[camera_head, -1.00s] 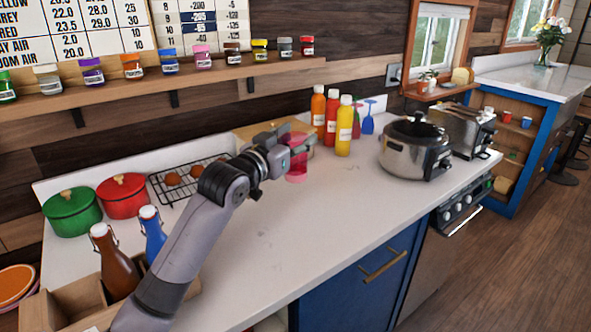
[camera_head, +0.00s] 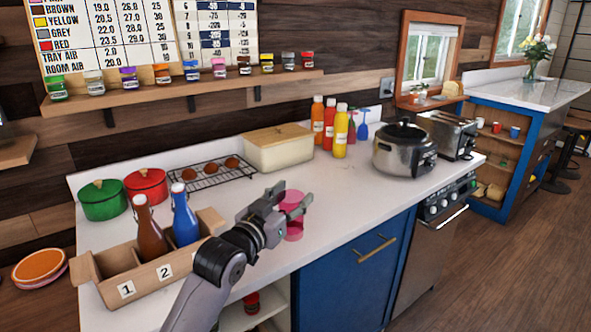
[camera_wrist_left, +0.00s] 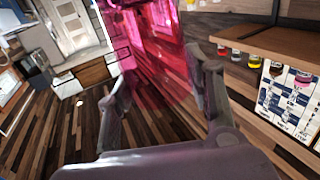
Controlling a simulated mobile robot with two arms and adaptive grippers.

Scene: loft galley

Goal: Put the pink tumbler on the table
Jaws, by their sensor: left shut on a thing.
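The pink tumbler (camera_head: 293,229) is see-through and upright at the front edge of the white counter in the head view. My left gripper (camera_head: 288,207) is shut on it from the left side. In the left wrist view the tumbler (camera_wrist_left: 160,45) fills the space between the two fingers of the gripper (camera_wrist_left: 165,85). Whether the tumbler's base touches the counter is unclear. No table can be made out for certain. My right gripper is not in view.
The counter (camera_head: 330,195) is clear around the tumbler. A wooden crate (camera_head: 150,287) with two bottles stands to its left. A bread box (camera_head: 277,152), sauce bottles and a steel pot (camera_head: 402,155) stand behind. A light worktop (camera_head: 530,88) is far right.

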